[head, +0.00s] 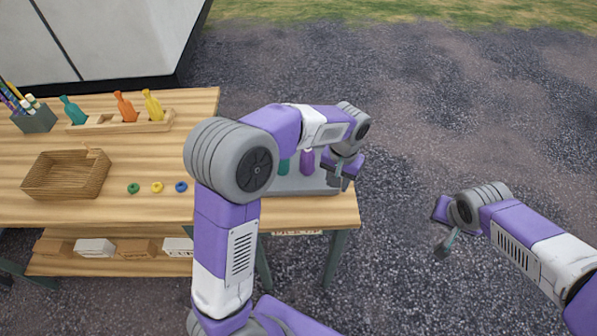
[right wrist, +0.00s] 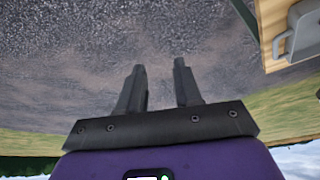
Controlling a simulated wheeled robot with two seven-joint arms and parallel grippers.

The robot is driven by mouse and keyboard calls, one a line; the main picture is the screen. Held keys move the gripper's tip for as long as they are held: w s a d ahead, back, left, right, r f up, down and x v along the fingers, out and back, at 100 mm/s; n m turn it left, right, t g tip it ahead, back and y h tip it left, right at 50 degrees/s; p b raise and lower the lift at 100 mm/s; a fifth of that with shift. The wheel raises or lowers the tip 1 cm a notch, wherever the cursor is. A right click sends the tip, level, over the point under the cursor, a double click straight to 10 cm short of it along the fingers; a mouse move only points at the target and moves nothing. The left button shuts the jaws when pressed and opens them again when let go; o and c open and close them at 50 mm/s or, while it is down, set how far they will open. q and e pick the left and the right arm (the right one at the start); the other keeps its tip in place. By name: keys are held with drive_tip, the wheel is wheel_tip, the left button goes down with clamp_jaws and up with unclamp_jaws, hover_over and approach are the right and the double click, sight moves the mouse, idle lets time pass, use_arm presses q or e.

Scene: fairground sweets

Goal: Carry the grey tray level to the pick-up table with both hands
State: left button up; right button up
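The grey tray (head: 318,183) lies on the right end of the wooden table, partly hidden behind my left arm. A teal bottle (head: 284,166) and a purple bottle (head: 307,162) stand on it. A grey corner of the tray with a handle (right wrist: 283,44) shows in the right wrist view. My left gripper (head: 340,180) hangs at the tray's right end; I cannot tell whether it touches, or is open. My right gripper (head: 446,244) is off the table to the right, apart from the tray. Its fingers (right wrist: 160,85) are open and empty. I cannot identify a separate pick-up table.
The wooden table (head: 110,210) also holds a wicker basket (head: 65,176), a rack with several bottles (head: 122,122), a grey pen box (head: 35,119) and small coloured rings (head: 157,187). Boxes stand on the lower shelf (head: 65,265). Open gravel lies to the right.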

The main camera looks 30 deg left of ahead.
drive_tip(key=v, duration=0.8)
drive_tip(key=shift+a+r, duration=0.25)
